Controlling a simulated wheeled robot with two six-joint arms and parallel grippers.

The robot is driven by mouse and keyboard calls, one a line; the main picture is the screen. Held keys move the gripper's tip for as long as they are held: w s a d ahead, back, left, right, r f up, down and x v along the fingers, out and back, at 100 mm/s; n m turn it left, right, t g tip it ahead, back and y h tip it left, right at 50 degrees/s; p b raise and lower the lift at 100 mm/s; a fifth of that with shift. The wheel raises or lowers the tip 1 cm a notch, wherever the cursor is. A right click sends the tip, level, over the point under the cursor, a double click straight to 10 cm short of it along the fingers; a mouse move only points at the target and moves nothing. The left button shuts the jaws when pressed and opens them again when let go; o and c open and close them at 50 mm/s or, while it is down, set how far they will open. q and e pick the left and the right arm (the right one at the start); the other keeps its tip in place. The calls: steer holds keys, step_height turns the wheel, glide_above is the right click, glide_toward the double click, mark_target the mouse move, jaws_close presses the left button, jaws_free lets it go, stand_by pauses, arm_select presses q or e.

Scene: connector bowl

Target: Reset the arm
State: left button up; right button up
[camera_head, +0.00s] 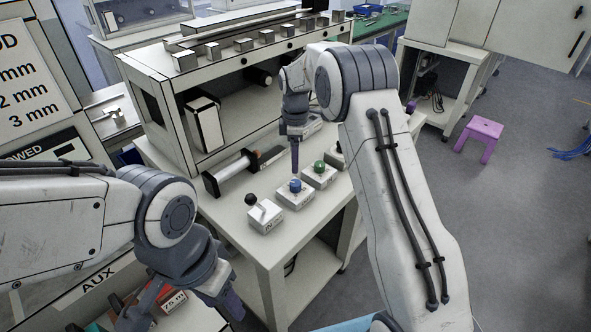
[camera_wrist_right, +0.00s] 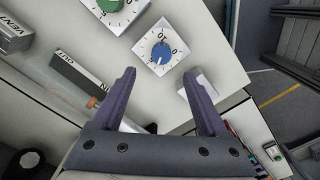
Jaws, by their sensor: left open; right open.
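My right gripper (camera_head: 295,165) points down over the table (camera_head: 234,228), just above and behind the blue knob (camera_head: 295,186) on its white box. In the right wrist view the right gripper's purple fingers (camera_wrist_right: 158,88) are spread, with nothing held between them. The blue knob (camera_wrist_right: 160,53) shows beyond the fingertips on its numbered dial, apart from them.
A green knob box (camera_head: 319,168) and a black-knobbed lever box (camera_head: 264,215) flank the blue one. A black-ended cylinder device (camera_head: 231,173) lies behind them. A shelf unit with metal blocks (camera_head: 243,45) stands at the back. A purple stool (camera_head: 479,135) is on the open floor at right.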

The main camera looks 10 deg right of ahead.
steer(key=shift+r, duration=0.45)
